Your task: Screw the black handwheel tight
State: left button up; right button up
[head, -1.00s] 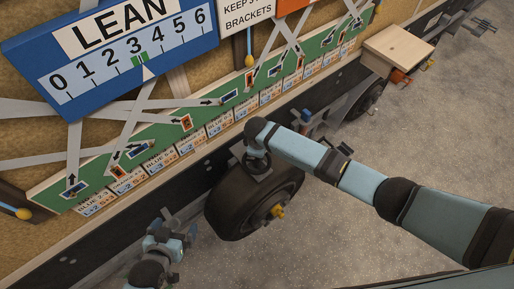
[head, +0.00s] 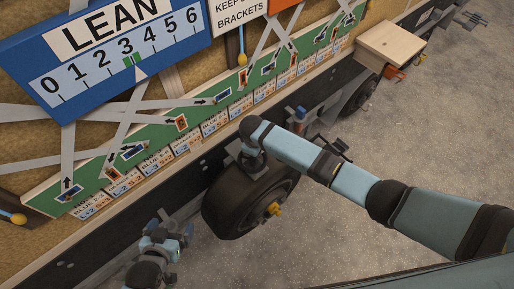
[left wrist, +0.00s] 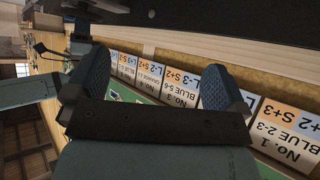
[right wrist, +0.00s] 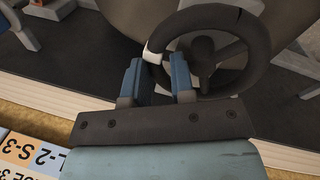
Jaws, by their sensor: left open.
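The black handwheel (right wrist: 255,45) fills the top of the right wrist view, with a pale patch on its near rim and a hub in its middle. My right gripper (right wrist: 157,65) has its two blue fingers on either side of the rim at that patch, close together, and appears shut on it. In the head view the handwheel (head: 254,163) is a small dark shape above the tyre, mostly covered by my right wrist. My left gripper (head: 170,232) is low in the head view, left of the tyre, open and empty. Its spread fingers also show in the left wrist view (left wrist: 160,78).
A black tyre (head: 232,207) with a yellow hub piece (head: 273,209) stands below the handwheel. A green board with labels (head: 150,150) and a blue LEAN scale (head: 125,50) line the trailer wall. A wooden box (head: 392,45) juts out at upper right. Grey floor at right is open.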

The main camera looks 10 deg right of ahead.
jog(key=shift+o, duration=0.4)
jog(key=shift+d, duration=0.1)
notch_tip(320, 180, up, 14)
jog(key=s+a+b, duration=0.1)
jog(key=s, duration=0.1)
jog(key=shift+a+f, duration=0.15)
jog(key=shift+a, duration=0.1)
jog(key=shift+s, duration=0.1)
jog(key=s+f+y, duration=0.1)
jog(key=f, duration=0.1)
jog(key=s+f+m+t+y, duration=0.1)
jog(key=s+f, duration=0.1)
jog(key=s+f+y, duration=0.1)
jog(key=s+f, duration=0.1)
jog(key=shift+s+a+f+m, duration=0.1)
jog(key=shift+s+a+m, duration=0.1)
jog(key=shift+a+m, duration=0.15)
jog(key=s+d+f+m+t+y, duration=0.1)
jog(key=s+d+f+m+t, duration=0.2)
jog(key=s+d, duration=1.2)
jog(key=s+m+t, duration=0.3)
jog(key=t, duration=0.2)
jog(key=shift+d, duration=0.4)
jog(key=shift+m, duration=0.25)
